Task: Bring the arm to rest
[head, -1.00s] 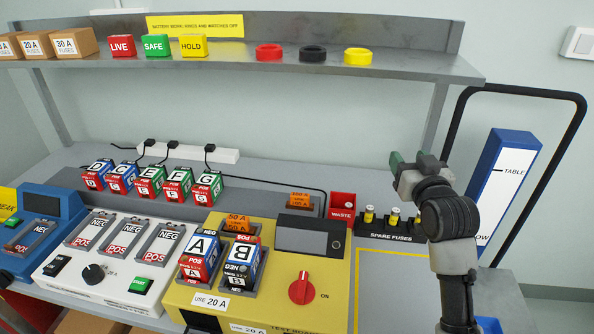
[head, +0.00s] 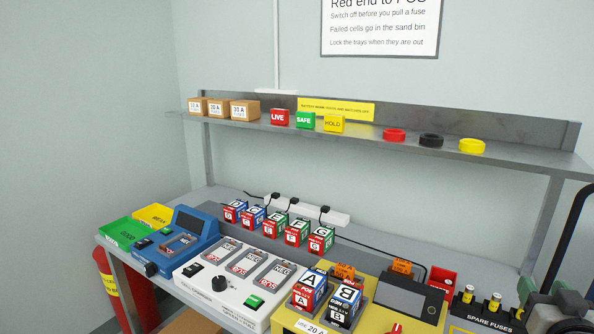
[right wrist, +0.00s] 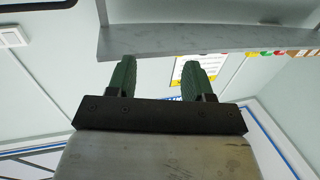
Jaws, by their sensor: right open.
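My right gripper (head: 550,300) shows at the lower right corner of the head view, in front of the spare fuses rack. In the right wrist view its two green fingers (right wrist: 157,78) stand apart with nothing between them. The gripper points up toward the grey shelf's underside (right wrist: 200,38), apart from it. Most of my right arm is cut off by the head view's edge. My left gripper is not in view.
The shelf (head: 300,127) holds fuse boxes, coloured blocks and rings. On the bench stand the yellow test board (head: 375,318) with cells A and B, the white charger (head: 215,290), the blue unit (head: 190,245), a row of cells (head: 280,230) and the spare fuses rack (head: 485,313).

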